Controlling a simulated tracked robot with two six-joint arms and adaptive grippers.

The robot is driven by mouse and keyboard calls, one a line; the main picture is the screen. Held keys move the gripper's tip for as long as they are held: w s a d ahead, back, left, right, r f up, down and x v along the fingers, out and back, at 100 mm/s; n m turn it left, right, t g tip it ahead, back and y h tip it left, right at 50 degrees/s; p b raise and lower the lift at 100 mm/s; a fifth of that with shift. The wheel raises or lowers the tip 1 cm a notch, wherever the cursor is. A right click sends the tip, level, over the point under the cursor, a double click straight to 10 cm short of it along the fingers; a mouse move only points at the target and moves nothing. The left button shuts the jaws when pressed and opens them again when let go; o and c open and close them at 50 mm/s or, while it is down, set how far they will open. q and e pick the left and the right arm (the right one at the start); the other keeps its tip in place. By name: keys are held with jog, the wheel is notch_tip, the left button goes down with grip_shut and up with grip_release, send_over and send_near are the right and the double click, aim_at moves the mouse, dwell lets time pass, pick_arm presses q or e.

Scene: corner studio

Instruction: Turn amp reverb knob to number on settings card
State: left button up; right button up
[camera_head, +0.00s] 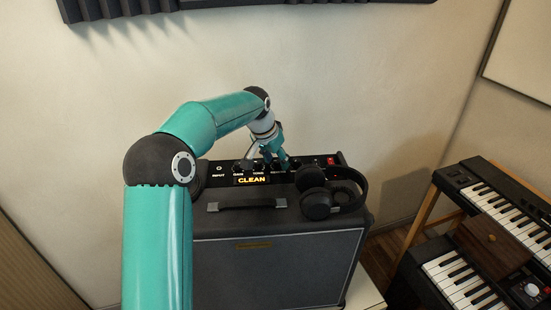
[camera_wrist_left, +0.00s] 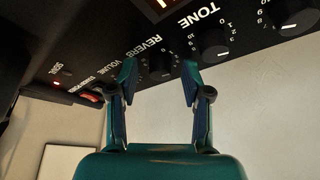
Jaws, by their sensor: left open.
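The guitar amp (camera_head: 275,262) is a dark grey cabinet with a black control panel along its top back edge. In the left wrist view, the reverb knob (camera_wrist_left: 161,66) is a black dial under the REVERB label. My left gripper (camera_head: 275,160) is over the panel, its teal fingers open. In the wrist view its fingertips (camera_wrist_left: 158,78) are on either side of the reverb knob; I cannot tell whether they touch it. The knob's pointer and most of its numbers are unclear or covered. No settings card can be made out. My right gripper is out of view.
The tone knob (camera_wrist_left: 213,46) is close beside the right fingertip. Black headphones (camera_head: 332,192) lie on the amp, right of the gripper. A lit CLEAN display (camera_head: 252,180) and a red switch (camera_head: 330,161) are on the panel. Keyboards (camera_head: 505,205) stand at right.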

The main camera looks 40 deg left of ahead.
pick_arm(q)
grip_shut()
jog(key=shift+w+a, duration=0.1)
jog(key=shift+a, duration=0.05)
jog(key=shift+r+m, duration=0.1)
jog(key=shift+m, duration=0.2)
